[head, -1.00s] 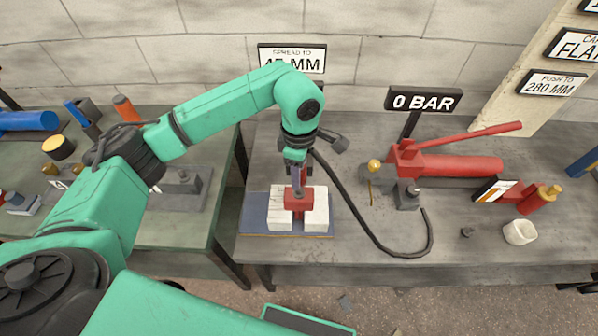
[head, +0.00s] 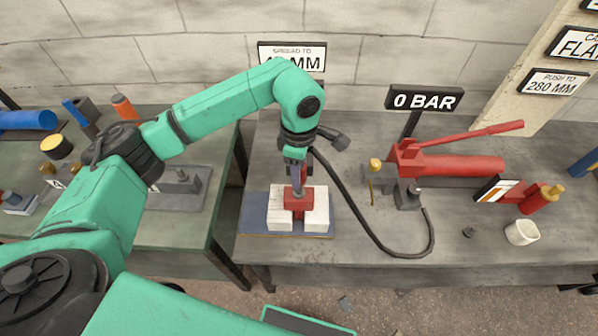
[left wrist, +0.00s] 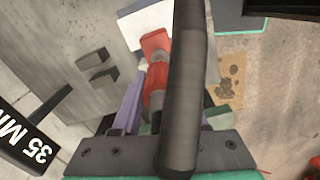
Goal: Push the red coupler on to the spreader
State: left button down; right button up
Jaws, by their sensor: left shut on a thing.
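The red spreader (head: 299,204) sits between two white blocks on a blue mat (head: 257,230). It also shows in the left wrist view (left wrist: 155,43), beyond my fingers. My left gripper (head: 298,183) points down just above and behind the spreader. It is shut on the red coupler (left wrist: 154,84), which lies between the purple fingers in the left wrist view. A black hose (head: 352,205) runs from the gripper area to the right across the bench. The hose hides part of the coupler and fingers in the wrist view. Whether coupler and spreader touch, I cannot tell. My right gripper is not in view.
A red hand pump (head: 455,166) with a long handle stands to the right, under a "0 BAR" display (head: 424,99). A white cup (head: 521,232) stands near the front edge. A second bench (head: 190,230) with tools is at the left. The bench inside the hose's loop is clear.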

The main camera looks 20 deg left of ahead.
pick_arm(q)
jog(key=shift+f+b, duration=1.85)
jog(key=shift+f, duration=0.15)
jog(key=shift+c, duration=1.8)
grip_release()
jog(key=shift+r, duration=0.1)
jog(key=shift+r, duration=0.35)
notch_tip(320, 180, up, 14)
jog(key=shift+f+b, duration=0.1)
jog(key=shift+b, duration=0.55)
jog(key=shift+f, duration=0.1)
